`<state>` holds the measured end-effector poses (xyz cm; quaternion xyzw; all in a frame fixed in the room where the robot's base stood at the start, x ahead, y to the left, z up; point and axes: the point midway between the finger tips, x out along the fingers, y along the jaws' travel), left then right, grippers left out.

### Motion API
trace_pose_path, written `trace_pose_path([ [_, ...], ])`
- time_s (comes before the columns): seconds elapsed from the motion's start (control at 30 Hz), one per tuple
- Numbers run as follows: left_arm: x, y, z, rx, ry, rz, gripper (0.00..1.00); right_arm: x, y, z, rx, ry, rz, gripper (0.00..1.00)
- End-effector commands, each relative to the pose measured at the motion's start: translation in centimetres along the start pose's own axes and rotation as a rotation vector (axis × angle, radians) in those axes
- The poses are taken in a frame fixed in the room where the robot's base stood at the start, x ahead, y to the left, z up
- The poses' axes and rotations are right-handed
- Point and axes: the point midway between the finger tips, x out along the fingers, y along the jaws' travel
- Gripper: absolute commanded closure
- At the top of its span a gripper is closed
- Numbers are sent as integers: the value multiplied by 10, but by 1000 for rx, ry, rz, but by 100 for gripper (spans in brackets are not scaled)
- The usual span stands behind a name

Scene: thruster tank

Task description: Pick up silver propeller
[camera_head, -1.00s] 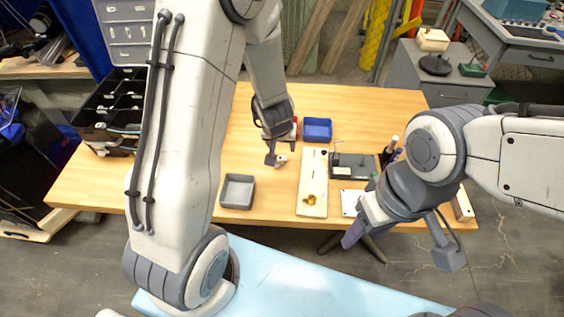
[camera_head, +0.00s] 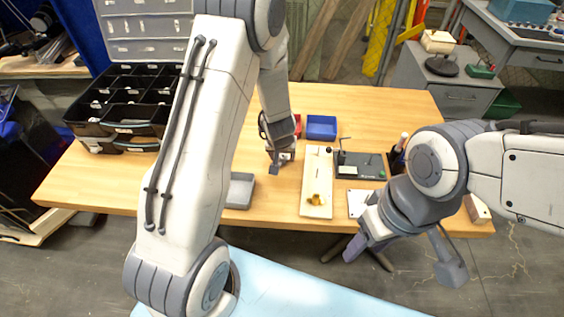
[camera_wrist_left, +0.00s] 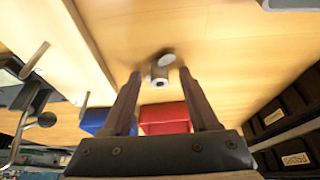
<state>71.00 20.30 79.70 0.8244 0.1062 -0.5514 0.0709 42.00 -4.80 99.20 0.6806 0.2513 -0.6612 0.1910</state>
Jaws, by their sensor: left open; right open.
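A small silver piece, which looks like the silver propeller (camera_wrist_left: 160,72), lies on the wooden table with its round hub facing the camera in the left wrist view. It is just beyond and between the two fingertips of my left gripper (camera_wrist_left: 158,78). That gripper is open, with nothing held. In the head view my left gripper (camera_head: 284,155) hangs low over the table and mostly hides the propeller. My right gripper (camera_head: 360,244) is open and empty, in front of the table's near edge at right.
A red bin (camera_wrist_left: 165,115) and a blue bin (camera_head: 321,127) stand close by. A grey tray (camera_head: 240,190) is at left, with a black organizer (camera_head: 120,108) farther left.

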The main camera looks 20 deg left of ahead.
Motion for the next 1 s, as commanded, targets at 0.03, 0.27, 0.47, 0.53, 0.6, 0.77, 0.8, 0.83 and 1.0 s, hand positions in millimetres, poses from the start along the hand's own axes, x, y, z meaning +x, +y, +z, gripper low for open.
trace_pose_path([
  [0.03,-1,0,-1,0,1,0,40,-1,0,0,0,0,0,46],
  [0.27,-2,0,-1,0,1,0,93,-1,0,0,0,0,0,46],
  [0.47,-2,0,-1,0,1,0,100,-1,0,0,0,0,0,46],
  [0.53,-2,0,-1,0,1,0,100,-1,0,0,0,0,0,46],
  [0.6,-2,0,-1,0,1,0,100,-2,0,0,0,0,0,46],
  [0.77,-9,0,-4,0,1,1,100,-8,-1,0,0,0,0,46],
  [0.8,-13,0,-5,1,1,1,100,-11,-1,-1,0,0,0,46],
  [0.83,-16,0,-7,1,2,1,100,-14,-1,-1,0,0,0,46],
  [1.0,-38,0,-16,0,1,1,100,-35,-2,-2,0,0,0,46],
])
